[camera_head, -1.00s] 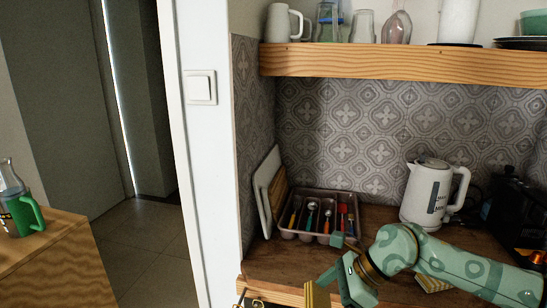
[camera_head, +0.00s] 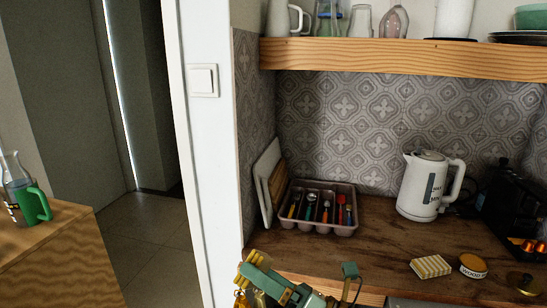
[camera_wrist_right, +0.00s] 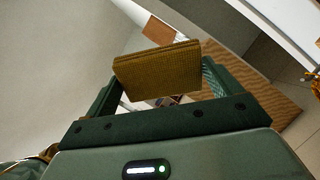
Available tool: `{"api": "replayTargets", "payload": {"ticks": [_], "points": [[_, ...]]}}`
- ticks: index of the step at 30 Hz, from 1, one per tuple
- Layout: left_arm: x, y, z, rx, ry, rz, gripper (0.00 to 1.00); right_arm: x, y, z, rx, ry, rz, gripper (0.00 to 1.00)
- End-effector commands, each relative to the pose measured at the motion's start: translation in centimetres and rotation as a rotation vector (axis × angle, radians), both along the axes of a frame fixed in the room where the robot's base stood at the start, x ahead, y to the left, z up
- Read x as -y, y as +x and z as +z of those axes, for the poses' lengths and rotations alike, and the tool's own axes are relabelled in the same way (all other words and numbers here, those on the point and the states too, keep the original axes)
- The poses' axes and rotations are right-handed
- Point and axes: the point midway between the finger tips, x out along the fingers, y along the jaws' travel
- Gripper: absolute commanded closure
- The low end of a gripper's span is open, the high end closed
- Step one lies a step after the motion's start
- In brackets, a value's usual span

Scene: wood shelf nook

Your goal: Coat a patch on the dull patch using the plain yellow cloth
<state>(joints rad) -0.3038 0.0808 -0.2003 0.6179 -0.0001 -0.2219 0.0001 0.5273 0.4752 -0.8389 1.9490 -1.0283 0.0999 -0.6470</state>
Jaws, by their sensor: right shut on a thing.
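My right gripper (camera_head: 268,281) is at the front left of the wooden counter, low in the head view. It is shut on a plain yellow-brown cloth (camera_wrist_right: 158,70), a folded block between its two fingers in the wrist view. The cloth also shows in the head view (camera_head: 245,268), partly covered by the gripper. A striped yellow-and-white cloth (camera_head: 432,266) lies on the counter at the right. A round tin (camera_head: 473,265) with a lettered band, reading wood-something, stands beside it. I cannot make out the dull patch. My left gripper is not in view.
A cutlery tray (camera_head: 318,228) with several utensils and leaning boards (camera_head: 268,185) stand at the back left. A white kettle (camera_head: 425,188) and black machine (camera_head: 515,210) stand at the back right. A small dark round object (camera_head: 525,284) lies front right. The middle counter is bare.

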Motion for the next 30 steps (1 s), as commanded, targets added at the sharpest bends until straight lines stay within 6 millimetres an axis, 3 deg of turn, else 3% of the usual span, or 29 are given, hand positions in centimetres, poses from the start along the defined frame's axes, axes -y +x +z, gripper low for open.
{"api": "replayTargets", "payload": {"ticks": [8,16,24,30], "points": [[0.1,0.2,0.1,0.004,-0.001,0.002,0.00,5.6,1.5,-1.0,-0.323,0.326,-0.292,0.31],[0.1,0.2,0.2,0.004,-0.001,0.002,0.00,11.3,1.6,-4.7,-0.586,0.530,-0.537,0.31],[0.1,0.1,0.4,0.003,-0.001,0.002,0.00,15.2,0.6,-8.7,-0.771,0.642,-0.711,0.31],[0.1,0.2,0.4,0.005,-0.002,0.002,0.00,16.8,-0.2,-10.5,-0.847,0.683,-0.787,0.31]]}}
